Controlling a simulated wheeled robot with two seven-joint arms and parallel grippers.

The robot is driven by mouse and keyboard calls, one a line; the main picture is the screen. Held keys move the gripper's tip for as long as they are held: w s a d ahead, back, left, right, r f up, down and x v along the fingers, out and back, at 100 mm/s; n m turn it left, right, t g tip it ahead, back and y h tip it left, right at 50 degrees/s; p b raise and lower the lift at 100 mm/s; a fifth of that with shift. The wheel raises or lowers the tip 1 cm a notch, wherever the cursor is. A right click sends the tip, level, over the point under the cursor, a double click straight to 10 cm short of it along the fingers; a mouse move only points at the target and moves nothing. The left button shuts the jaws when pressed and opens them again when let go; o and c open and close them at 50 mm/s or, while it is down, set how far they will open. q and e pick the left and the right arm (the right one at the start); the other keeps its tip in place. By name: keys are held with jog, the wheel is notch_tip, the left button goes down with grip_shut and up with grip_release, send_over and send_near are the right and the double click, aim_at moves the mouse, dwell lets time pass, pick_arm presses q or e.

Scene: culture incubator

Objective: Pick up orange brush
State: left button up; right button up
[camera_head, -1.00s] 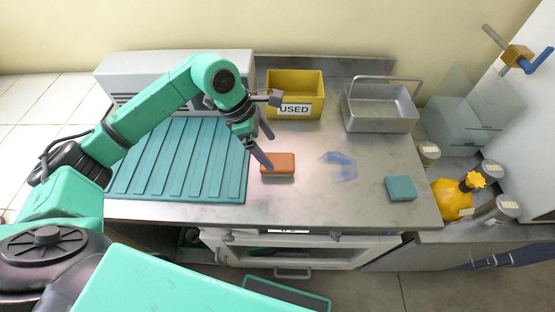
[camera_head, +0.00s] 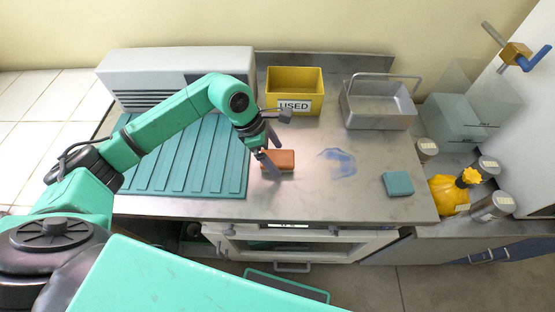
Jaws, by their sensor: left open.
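The orange brush (camera_head: 283,159) is a small orange-brown block lying on the steel counter, just right of the teal ribbed mat. My left gripper (camera_head: 272,162) is over the brush's left end, fingers pointing down. One finger shows in front of the brush's left part; the other is partly hidden behind the wrist and brush. The jaws are open, and I cannot tell whether a finger touches the brush. My right gripper is not in view.
A yellow bin marked USED (camera_head: 295,88) stands behind the brush. A metal basket with a handle (camera_head: 378,108) is at the back right. A teal block (camera_head: 398,184) lies to the right, beyond a blue smear (camera_head: 337,163). A teal ribbed mat (camera_head: 185,172) lies left.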

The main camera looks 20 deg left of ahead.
aim_at(275, 157)
pick_arm(q)
jog(key=shift+f, duration=0.1)
dwell(0.3)
jog(key=c, duration=1.5)
jog(key=shift+r+p, duration=0.45)
jog(key=shift+p, duration=0.1)
jog(key=shift+w+r+b, duration=0.1)
jog(key=shift+r+b, duration=0.25)
jog(key=shift+r, duration=0.05)
notch_tip(275, 157, up, 19)
jog(key=shift+f+b, duration=0.1)
jog(key=shift+b, duration=1.05)
